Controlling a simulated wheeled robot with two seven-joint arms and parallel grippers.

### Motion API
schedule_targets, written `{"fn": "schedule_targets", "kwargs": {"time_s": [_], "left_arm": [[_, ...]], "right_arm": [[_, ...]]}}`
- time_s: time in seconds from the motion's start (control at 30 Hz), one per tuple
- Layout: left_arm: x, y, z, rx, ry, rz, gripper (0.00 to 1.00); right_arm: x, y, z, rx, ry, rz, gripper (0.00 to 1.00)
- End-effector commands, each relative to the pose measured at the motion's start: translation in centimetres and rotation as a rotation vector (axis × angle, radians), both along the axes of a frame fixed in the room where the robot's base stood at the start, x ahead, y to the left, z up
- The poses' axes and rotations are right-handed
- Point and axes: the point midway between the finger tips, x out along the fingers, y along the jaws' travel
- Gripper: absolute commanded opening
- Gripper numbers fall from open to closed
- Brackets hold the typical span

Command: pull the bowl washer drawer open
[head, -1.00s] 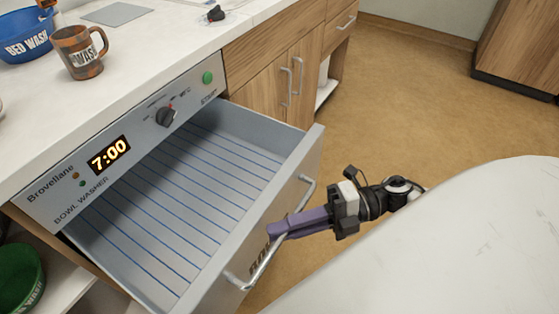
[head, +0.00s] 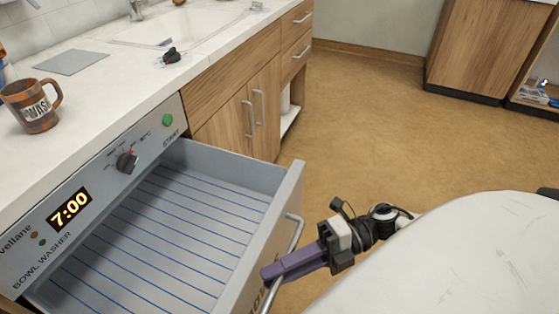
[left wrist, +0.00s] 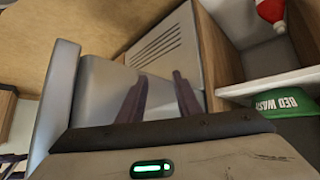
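The bowl washer drawer (head: 150,235) stands well open and looks empty, with a grey inside and blue lines along its floor. Its front carries a metal bar handle (head: 296,237). My right gripper (head: 273,272) is at the handle, its purple fingers close together around the bar. The washer's control panel (head: 100,190) reads 7:00 and has a dark knob and a green start button. My left gripper (left wrist: 160,100) shows in the left wrist view with its fingers apart and nothing between them; grey drawer metal (left wrist: 100,90) is beyond it.
A brown mug (head: 30,108) and a grey mat (head: 72,62) are on the white counter. Wooden cabinets (head: 235,120) stand beyond the drawer. Floor (head: 360,110) right of the cabinets is clear.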

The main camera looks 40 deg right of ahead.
Motion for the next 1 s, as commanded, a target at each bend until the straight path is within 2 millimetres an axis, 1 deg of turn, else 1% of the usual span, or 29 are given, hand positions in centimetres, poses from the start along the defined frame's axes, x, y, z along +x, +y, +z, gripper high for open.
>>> {"fn": "schedule_targets", "kwargs": {"time_s": [0.13,0.23,0.37,0.5,0.6,0.7,0.8,1.0], "left_arm": [[0.0,0.0,0.0,0.000,0.001,0.000,0.31],[0.0,0.0,0.1,0.000,0.001,0.000,0.31],[0.0,0.0,0.3,0.000,0.001,0.000,0.31],[0.0,0.0,0.6,0.001,0.001,-0.001,0.31],[0.0,0.0,0.7,0.001,0.000,-0.001,0.31],[0.0,0.0,0.7,0.001,0.000,-0.001,0.31],[-0.1,0.0,0.7,0.002,0.001,0.000,0.31],[-0.1,0.0,0.6,0.002,0.001,0.000,0.31]], "right_arm": [[-0.1,-0.2,0.0,0.001,0.002,0.001,0.20],[-0.4,-1.1,0.1,0.000,0.005,0.000,0.20],[-1.1,-3.4,0.4,-0.003,0.006,0.000,0.20],[-1.9,-6.1,0.8,-0.003,0.006,-0.002,0.20],[-2.4,-7.7,1.1,-0.002,0.004,-0.001,0.20],[-2.8,-8.9,1.3,-0.001,0.003,0.000,0.20],[-2.9,-9.6,1.4,-0.002,0.002,0.000,0.20],[-3.0,-9.8,1.5,0.000,-0.001,0.001,0.20]]}}
